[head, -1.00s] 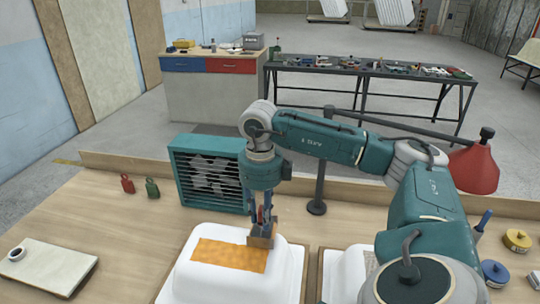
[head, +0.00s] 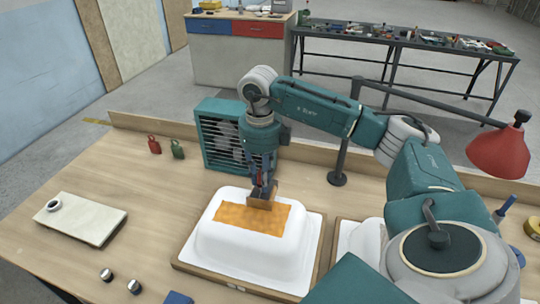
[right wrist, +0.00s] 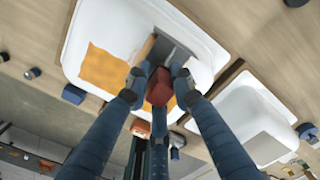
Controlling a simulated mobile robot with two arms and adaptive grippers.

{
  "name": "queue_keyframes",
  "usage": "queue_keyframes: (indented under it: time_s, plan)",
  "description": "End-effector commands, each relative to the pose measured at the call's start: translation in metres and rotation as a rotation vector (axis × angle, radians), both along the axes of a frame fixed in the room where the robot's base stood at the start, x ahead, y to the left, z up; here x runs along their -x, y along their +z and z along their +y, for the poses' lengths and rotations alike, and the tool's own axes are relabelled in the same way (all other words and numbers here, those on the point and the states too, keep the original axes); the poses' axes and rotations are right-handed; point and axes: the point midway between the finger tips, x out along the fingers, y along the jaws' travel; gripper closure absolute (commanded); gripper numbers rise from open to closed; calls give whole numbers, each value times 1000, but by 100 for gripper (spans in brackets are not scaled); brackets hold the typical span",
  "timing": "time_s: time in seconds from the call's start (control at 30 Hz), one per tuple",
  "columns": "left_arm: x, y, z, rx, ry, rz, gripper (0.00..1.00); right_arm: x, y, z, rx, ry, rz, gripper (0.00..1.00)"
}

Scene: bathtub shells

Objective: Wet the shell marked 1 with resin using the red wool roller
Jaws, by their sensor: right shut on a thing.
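Two white bathtub shells lie upside down on the bench. The left shell (head: 220,247) has an orange patch (head: 240,218) on top; both also show in the right wrist view. The right shell (right wrist: 240,112), with a greyish patch, is mostly hidden behind my arm in the head view. I cannot read a number on either. My right gripper (head: 262,186) is above the left shell, shut on a red-handled tool (right wrist: 160,87) with a flat tan and grey end. That end is at the patch's far edge; contact is unclear. I cannot make out a wool roller. My left gripper is not in view.
A louvred teal box (head: 222,140) stands behind the left shell. A red lamp (head: 500,150) hangs at the right. Red and green bottles (head: 177,149) stand behind. Bench space between board and shell is clear.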

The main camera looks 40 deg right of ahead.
Motion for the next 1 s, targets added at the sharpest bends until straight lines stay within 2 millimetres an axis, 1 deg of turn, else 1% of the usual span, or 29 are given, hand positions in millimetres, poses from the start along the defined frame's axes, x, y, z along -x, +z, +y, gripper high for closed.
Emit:
queue_keyframes:
  time_s: [0.03, 0.1, 0.33, 0.6, 0.87, 1.0]
  plan:
    - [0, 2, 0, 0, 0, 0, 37, -4, 0, 4, -2, 3, 1, 98]
    - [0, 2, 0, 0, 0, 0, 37, -7, 0, 5, -1, 1, 1, 98]
    - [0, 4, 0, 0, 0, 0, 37, -13, 0, 9, -1, 2, 1, 98]
    - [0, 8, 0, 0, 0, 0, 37, -33, 1, 20, -1, 1, 1, 98]
    - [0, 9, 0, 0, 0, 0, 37, -41, 0, 24, 0, 0, 1, 98]
    - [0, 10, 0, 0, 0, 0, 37, -51, 1, 30, 0, 1, 0, 98]
